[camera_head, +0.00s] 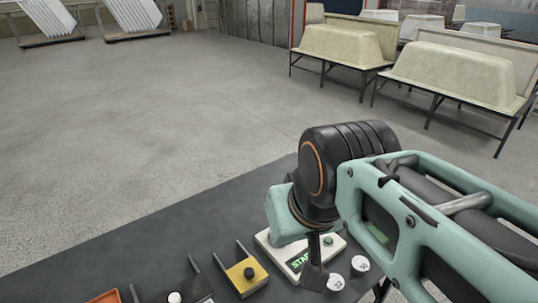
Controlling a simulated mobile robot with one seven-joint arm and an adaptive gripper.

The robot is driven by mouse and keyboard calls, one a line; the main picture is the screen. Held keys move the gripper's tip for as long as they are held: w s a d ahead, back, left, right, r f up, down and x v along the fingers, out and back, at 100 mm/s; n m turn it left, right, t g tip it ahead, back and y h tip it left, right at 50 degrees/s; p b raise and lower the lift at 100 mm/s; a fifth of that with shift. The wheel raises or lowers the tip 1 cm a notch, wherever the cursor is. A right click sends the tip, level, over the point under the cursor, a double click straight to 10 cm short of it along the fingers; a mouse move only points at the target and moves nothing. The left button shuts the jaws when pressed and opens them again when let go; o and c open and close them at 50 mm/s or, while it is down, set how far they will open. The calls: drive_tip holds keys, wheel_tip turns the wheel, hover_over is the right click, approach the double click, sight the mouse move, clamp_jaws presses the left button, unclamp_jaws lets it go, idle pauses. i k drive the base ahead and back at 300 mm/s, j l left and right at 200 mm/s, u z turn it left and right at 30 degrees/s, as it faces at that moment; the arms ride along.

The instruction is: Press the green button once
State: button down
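A white box (270,243) lies on the dark table with a dark label bearing green letters that begin "STA". A small green round button (328,240) shows on its far right part, just right of my gripper's wrist. My gripper (314,279) points down over the box's right side, its dark fingers in front of the end of the label. The fingertips appear nearer the front than the green button. The fingers overlap in this view, so I cannot tell whether they are open or shut, or whether they touch the box. My arm hides part of the box.
Two white discs with dark numbers (336,282) (361,264) lie right of the fingers. A yellow block with a black knob (249,272) stands left, between thin upright plates. A white knob (175,297) and an orange edge (105,297) lie further left. The table's far left is bare.

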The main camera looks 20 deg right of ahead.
sight(328, 240)
drive_tip(key=k+z, duration=0.2)
drive_tip(key=z, duration=0.6)
drive_tip(key=i+l+u, duration=0.35)
drive_tip(key=l+u, duration=0.15)
drive_tip(key=l, duration=0.2)
drive_tip(key=k, duration=0.35)
